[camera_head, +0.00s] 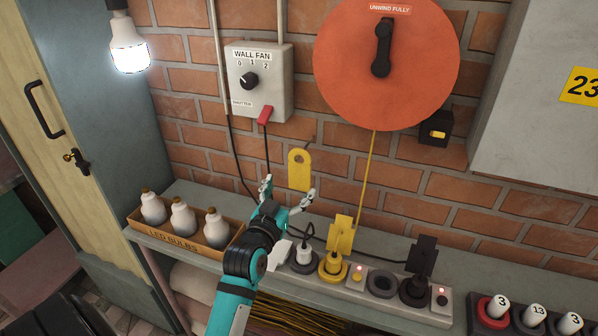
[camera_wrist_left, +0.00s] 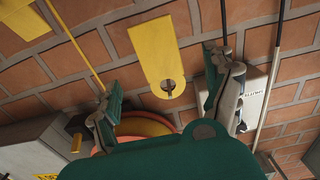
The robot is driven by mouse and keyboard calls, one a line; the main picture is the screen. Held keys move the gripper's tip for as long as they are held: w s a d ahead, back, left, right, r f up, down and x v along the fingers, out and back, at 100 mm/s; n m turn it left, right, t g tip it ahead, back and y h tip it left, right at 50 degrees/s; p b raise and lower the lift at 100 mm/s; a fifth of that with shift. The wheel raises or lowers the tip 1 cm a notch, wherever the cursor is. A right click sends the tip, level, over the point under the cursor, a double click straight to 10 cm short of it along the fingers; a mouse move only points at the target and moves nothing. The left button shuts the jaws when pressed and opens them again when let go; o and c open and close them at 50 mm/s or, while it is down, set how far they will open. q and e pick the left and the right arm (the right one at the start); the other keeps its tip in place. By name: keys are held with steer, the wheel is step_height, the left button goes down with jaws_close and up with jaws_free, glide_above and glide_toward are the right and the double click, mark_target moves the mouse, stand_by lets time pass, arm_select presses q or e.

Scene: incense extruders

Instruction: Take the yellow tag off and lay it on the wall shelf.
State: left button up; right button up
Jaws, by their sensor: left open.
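The yellow tag (camera_head: 299,169) hangs against the brick wall, its holed end up, above the wall shelf (camera_head: 200,195). It also shows in the left wrist view (camera_wrist_left: 150,48), with a small dark peg in its hole. My left gripper (camera_head: 287,192) is open, its fingers spread just below and in front of the tag. In the left wrist view the tag lies between the two fingers (camera_wrist_left: 160,78), with no clear contact. My right gripper is not in view.
A box of LED bulbs (camera_head: 213,255) stands on the shelf's left. A power strip (camera_head: 430,308) with plugs, including a yellow plug (camera_head: 341,235), fills much of the right. A fan switch box (camera_head: 262,85) and orange reel (camera_head: 420,60) are above; cords hang beside the tag.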

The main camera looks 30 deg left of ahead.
mark_target(299, 173)
arm_select(q)
steer(key=x, duration=0.7)
steer(key=shift+w+p, duration=0.15)
steer(key=shift+p, duration=0.25)
steer(key=shift+c, duration=0.2)
steer(key=c, duration=1.2)
steer(key=shift+r+p, duration=0.25)
steer(key=shift+p, duration=0.2)
steer(key=shift+s, duration=0.25)
steer(key=shift+r+p+v, duration=0.2)
steer(key=shift+p+v, duration=1.5)
steer(key=shift+v, duration=1.1)
